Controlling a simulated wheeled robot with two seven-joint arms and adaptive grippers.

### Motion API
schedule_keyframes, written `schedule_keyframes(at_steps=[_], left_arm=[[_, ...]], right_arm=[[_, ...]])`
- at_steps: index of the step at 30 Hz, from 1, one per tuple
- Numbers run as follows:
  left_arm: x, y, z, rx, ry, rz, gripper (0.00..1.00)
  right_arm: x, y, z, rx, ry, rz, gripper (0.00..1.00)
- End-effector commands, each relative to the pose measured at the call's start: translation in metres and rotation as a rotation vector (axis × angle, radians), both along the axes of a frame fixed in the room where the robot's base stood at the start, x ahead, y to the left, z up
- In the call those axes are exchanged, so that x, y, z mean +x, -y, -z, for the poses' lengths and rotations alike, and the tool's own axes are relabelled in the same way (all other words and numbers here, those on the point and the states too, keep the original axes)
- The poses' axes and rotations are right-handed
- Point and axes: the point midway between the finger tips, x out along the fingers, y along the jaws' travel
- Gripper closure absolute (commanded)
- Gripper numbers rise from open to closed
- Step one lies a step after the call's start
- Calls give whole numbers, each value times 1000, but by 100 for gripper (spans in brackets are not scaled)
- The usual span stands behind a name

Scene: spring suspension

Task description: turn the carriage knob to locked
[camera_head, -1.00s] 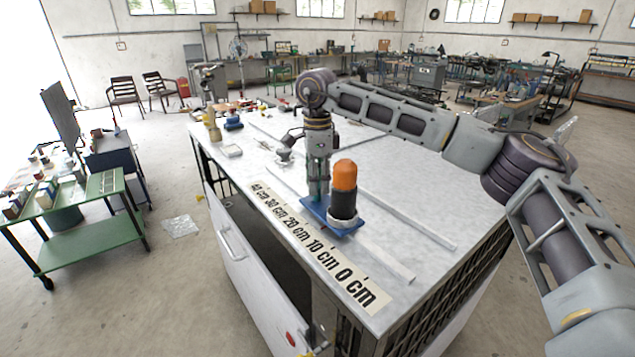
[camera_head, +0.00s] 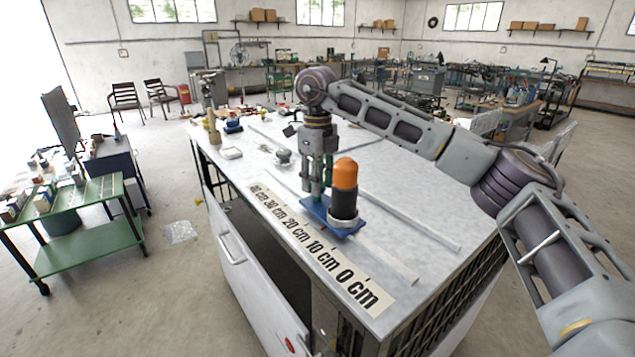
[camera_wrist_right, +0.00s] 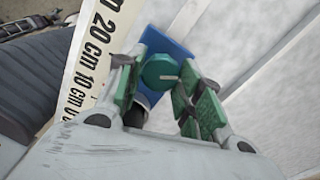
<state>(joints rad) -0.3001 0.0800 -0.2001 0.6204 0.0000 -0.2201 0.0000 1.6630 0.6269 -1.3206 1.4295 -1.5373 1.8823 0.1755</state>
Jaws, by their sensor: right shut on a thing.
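The carriage is a blue plate (camera_head: 347,231) on the workbench, beside the centimetre scale. It bears an upright black cylinder with an orange top (camera_head: 345,178). In the right wrist view the carriage knob (camera_wrist_right: 158,69) is a round teal knob with a pale mark pointing right, on the blue plate (camera_wrist_right: 180,53). My right gripper (camera_head: 313,192) points down over the plate, left of the cylinder. Its green-padded fingers stand on both sides of the knob and are shut on it. In the head view the gripper hides the knob. My left gripper is out of view.
Pale rails (camera_head: 410,218) run along the bench top. The scale strip (camera_head: 322,255) reads 0 to 40 cm along the front edge. Small items and a brass-coloured post (camera_head: 213,128) stand at the far left end. The bench's right half is mostly clear.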

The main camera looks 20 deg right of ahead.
Motion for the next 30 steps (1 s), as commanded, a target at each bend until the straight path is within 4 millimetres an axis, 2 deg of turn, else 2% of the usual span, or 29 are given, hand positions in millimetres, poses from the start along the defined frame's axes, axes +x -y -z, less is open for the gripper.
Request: schedule_keyframes(at_steps=[15,22,30], left_arm=[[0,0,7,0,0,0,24],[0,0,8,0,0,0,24],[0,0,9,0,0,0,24]], right_arm=[[0,0,0,1,2,386,88],[0,0,-1,0,2,490,88],[0,0,-1,0,2,534,88]])
